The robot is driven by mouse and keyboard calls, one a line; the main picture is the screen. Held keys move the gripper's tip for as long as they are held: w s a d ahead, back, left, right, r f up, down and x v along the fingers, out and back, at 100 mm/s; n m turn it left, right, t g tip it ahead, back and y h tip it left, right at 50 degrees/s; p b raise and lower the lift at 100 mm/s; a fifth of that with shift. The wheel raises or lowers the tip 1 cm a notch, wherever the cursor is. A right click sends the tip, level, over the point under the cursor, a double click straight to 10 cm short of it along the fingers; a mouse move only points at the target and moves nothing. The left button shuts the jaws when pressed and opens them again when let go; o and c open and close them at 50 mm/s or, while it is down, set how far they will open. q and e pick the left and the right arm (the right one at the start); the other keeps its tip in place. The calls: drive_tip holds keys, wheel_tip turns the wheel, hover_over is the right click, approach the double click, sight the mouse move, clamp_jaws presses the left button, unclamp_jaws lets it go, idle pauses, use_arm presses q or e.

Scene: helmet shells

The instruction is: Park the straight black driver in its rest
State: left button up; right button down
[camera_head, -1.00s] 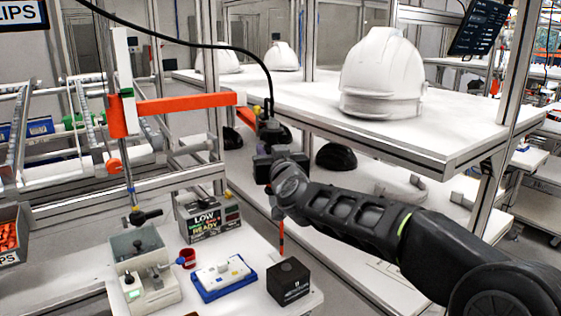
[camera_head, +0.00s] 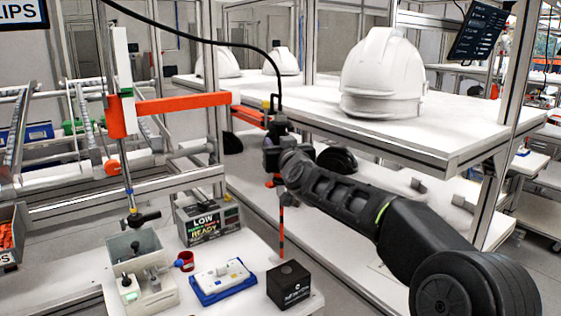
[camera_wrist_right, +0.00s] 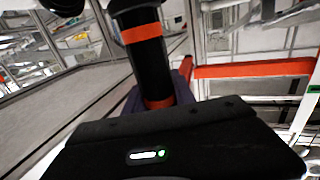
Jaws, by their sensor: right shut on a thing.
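My right gripper (camera_head: 276,158) is shut on the straight black driver (camera_wrist_right: 148,55), which has orange bands and stands roughly upright in the wrist view. In the head view a black cable runs from the driver's top (camera_head: 280,122) up and to the left. A small red cup-like ring (camera_head: 186,261) sits beside the grey feeder box on the small table, apart from the driver. I cannot tell whether this ring is the rest. My left gripper is not in view.
The small table holds the feeder box (camera_head: 152,298), a blue-edged tray (camera_head: 224,292), a black box (camera_head: 289,287) and a LOW/READY display box (camera_head: 205,222). An orange arm (camera_head: 180,104) reaches close to the gripper. A white helmet shell (camera_head: 382,72) stands on the shelf (camera_head: 470,122).

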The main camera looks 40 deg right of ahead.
drive_tip(key=c, duration=1)
unclamp_jaws()
drive_tip(key=shift+o, duration=0.3)
drive_tip(key=shift+f, duration=0.1)
drive_tip(key=o, duration=0.7)
drive_tip(key=shift+o, duration=0.2)
drive_tip(key=shift+s, duration=0.15)
drive_tip(key=p+v, duration=0.3)
drive_tip(key=v, duration=0.7)
drive_tip(key=shift+s+a, duration=0.25)
drive_tip(key=shift+s, duration=0.05)
